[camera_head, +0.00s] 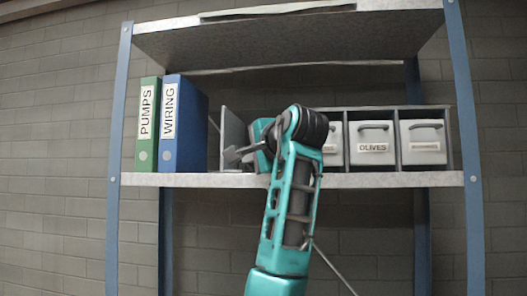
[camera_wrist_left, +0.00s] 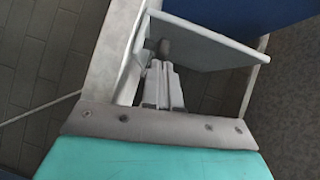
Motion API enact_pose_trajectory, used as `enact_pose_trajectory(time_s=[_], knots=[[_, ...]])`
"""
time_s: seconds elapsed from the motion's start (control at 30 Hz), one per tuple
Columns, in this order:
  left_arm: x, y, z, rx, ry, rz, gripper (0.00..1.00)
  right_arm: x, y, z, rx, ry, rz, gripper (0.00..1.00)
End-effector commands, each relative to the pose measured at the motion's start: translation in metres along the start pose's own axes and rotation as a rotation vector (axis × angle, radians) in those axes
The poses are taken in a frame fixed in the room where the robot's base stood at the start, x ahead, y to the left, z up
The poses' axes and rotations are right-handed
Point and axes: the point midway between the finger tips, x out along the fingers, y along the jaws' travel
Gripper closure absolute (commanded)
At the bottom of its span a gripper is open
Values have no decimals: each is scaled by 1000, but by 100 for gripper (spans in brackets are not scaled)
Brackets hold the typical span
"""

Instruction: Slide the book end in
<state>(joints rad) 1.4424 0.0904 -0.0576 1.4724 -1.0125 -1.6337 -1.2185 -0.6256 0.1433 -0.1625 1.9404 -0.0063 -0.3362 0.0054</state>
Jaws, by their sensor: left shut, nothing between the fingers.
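The book end, a grey upright plate (camera_head: 232,130), stands on the shelf to the right of the blue binder with a gap between them. In the left wrist view its plate (camera_wrist_left: 205,42) is broad and pale grey, with a thin frame or foot below it. My left gripper (camera_head: 234,154) is shut and empty, at the right side of the book end. In the left wrist view the fingers (camera_wrist_left: 162,72) point toward the plate; I cannot tell whether they touch it. My arm hides part of the shelf behind it. My right gripper is not in view.
A green PUMPS binder (camera_head: 147,124) and a blue WIRING binder (camera_head: 184,124) stand upright at the left. A grey rack (camera_head: 398,140) with several labelled white drawers (camera_head: 372,143) is at the right. The shelf board (camera_head: 390,180) and blue posts (camera_head: 468,150) bound the space.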

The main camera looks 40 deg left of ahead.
Motion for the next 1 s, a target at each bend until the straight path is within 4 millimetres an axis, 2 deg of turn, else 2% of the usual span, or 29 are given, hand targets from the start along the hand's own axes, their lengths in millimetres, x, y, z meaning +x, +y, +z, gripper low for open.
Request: enact_pose_trajectory(time_s=[0.37, 0.47, 0.7, 0.8, 1.0], knots=[[2, 0, 2, 1, -1, 0, 100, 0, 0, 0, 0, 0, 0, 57], [10, -2, 13, -2, -3, 0, 100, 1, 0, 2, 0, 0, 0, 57], [37, -10, 51, -2, -4, 0, 100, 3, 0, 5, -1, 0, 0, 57], [42, -12, 58, -2, -4, -1, 100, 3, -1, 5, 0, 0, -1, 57], [42, -12, 59, -1, -4, -1, 100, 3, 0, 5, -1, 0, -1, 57]])
